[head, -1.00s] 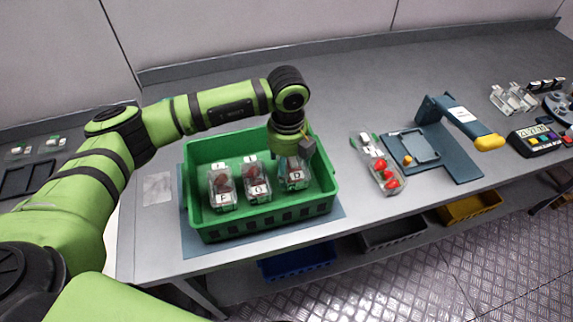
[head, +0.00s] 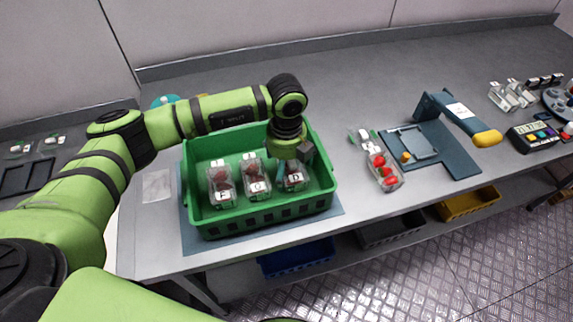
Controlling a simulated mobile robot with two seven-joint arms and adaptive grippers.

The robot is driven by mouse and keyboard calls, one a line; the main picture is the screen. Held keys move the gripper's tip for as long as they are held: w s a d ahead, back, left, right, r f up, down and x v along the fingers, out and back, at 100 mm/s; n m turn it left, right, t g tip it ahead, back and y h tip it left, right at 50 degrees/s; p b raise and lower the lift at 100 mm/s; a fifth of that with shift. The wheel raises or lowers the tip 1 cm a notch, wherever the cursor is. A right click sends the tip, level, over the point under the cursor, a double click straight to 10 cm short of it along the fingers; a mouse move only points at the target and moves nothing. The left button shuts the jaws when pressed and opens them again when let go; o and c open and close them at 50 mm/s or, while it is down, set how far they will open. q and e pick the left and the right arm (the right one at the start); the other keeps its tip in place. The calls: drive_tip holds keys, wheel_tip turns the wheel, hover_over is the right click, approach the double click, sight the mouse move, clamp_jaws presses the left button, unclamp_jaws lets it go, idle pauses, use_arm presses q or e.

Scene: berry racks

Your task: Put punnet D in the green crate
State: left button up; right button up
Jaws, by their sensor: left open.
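The green crate (head: 262,221) stands on the bench on a blue-grey mat. Punnet D (head: 295,179), a clear box of dark red berries with a white label, is inside the crate at its right side. Two other labelled punnets, one marked F (head: 222,185) and one beside it (head: 256,178), sit to its left in the crate. My left gripper (head: 283,172) is open over the crate, at the left and back of punnet D. Its fingers are partly hidden, and I cannot tell whether they touch the punnet. My right gripper is not in view.
An open punnet with red berries (head: 386,177) lies right of the crate. Further right are a blue-grey stand with a yellow-tipped arm (head: 458,118) and a keypad device (head: 536,136). Blue (head: 297,257), grey and yellow bins (head: 468,206) sit below the bench.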

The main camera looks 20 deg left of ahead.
sight(287, 167)
use_arm(q)
drive_tip(key=shift+r, duration=0.3)
wheel_tip(287, 167, up, 12)
drive_tip(key=b, duration=0.4)
